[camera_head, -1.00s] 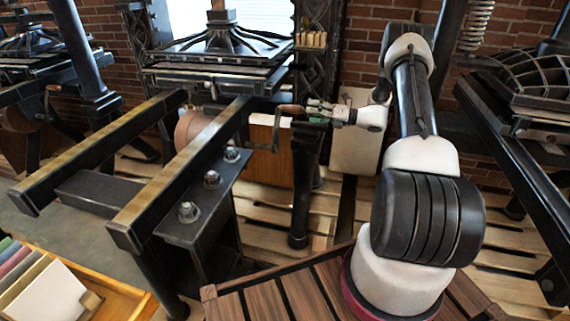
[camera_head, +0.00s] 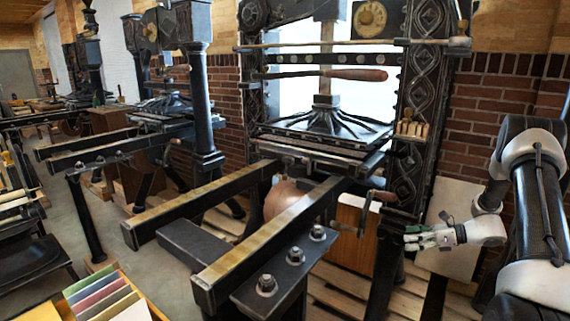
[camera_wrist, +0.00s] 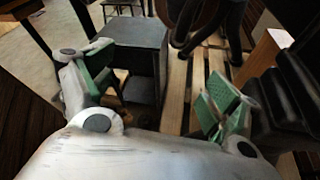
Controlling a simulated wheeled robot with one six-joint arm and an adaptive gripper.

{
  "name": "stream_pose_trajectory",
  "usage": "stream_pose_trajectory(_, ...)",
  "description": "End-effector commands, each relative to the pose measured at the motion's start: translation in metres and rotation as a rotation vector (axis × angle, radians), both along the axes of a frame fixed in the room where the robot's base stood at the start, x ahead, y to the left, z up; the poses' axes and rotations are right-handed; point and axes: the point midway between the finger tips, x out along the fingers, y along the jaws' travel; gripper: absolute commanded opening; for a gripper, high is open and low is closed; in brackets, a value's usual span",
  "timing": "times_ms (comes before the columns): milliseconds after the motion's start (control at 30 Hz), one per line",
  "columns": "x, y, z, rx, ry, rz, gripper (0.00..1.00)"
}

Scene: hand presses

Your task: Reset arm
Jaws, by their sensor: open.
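My gripper (camera_head: 408,238) is at the right in the head view, its fingers pointing left, beside the black upright of the middle hand press (camera_head: 325,120). In the wrist view my gripper (camera_wrist: 160,92) shows two green-padded fingers spread wide with nothing between them. The crank handle (camera_head: 383,195) of the press, wooden with a bent metal rod, is up and left of my gripper, apart from it in the picture. My arm stretches along the right edge, partly cut off.
Two long rails (camera_head: 260,240) jut toward me from the press, with a bolted black block (camera_head: 285,265) beside them. A pale board (camera_head: 450,225) stands behind my gripper. Wooden pallets (camera_head: 340,290) lie below. A box of coloured sheets (camera_head: 100,297) is at lower left.

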Motion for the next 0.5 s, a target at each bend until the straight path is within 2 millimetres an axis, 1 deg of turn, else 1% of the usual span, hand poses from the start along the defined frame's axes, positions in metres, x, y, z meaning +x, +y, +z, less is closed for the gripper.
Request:
stream_pose_trajectory(33, -0.020, 0.005, 0.009, -0.084, -0.038, 0.082, 0.89)
stream_pose_trajectory(100, -0.046, 0.009, 0.018, -0.187, -0.090, 0.197, 0.89)
stream_pose_trajectory(167, -0.066, 0.013, 0.029, -0.266, -0.137, 0.296, 0.89)
stream_pose_trajectory(200, -0.080, 0.015, 0.038, -0.318, -0.171, 0.368, 0.89)
stream_pose_trajectory(267, -0.100, 0.018, 0.053, -0.396, -0.226, 0.477, 0.89)
stream_pose_trajectory(367, -0.137, 0.022, 0.084, -0.531, -0.331, 0.685, 0.89)
stream_pose_trajectory(400, -0.152, 0.023, 0.098, -0.583, -0.377, 0.775, 0.89)
stream_pose_trajectory(467, -0.175, 0.025, 0.120, -0.660, -0.448, 0.908, 0.89)
stream_pose_trajectory(500, -0.189, 0.025, 0.133, -0.710, -0.492, 0.994, 0.89)
